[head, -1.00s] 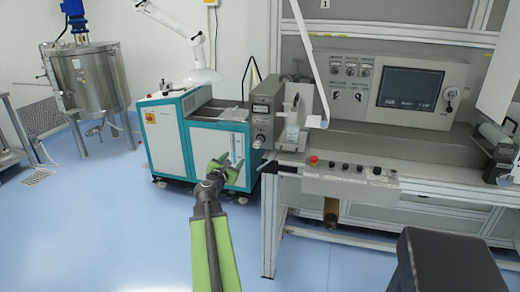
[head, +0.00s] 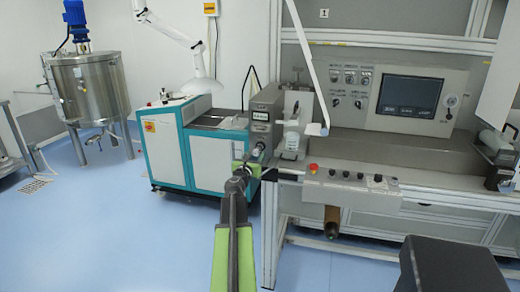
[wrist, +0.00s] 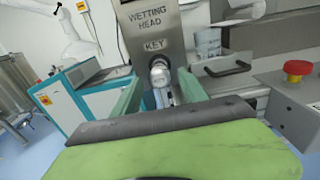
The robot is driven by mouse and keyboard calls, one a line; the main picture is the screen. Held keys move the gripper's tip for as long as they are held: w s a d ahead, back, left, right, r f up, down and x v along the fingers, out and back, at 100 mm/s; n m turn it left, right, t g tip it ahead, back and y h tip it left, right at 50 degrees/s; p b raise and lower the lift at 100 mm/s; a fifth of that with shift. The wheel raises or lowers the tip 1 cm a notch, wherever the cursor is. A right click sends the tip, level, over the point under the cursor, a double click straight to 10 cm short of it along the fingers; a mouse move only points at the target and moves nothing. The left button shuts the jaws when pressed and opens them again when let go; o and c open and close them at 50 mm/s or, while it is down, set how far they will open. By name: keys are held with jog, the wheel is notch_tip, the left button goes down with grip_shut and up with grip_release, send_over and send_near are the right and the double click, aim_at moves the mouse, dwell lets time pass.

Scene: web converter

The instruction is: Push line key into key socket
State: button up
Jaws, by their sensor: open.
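The line key (wrist: 160,72) is a round silver knob on the front of the grey wetting head (wrist: 152,30). Its plate reads "WETTING HEAD" and "KEY". In the head view the key (head: 257,149) is a small pale knob low on the grey wetting head (head: 262,120). My gripper (head: 247,165) is just below and in front of it. In the wrist view my gripper (wrist: 161,88) is open, with one green finger on each side of the key. I cannot tell whether the fingers touch it. The socket behind the key is hidden.
A red emergency button (wrist: 297,68) sits on the control box (head: 350,180) to the right. A teal and white cabinet (head: 190,150) stands to the left, with a steel tank (head: 88,90) beyond it. A dark stool (head: 440,262) is at the lower right.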

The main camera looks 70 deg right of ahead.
jog(key=shift+w+d, duration=0.1)
jog(key=shift+d, duration=0.75)
jog(key=shift+c, duration=0.4)
grip_shut()
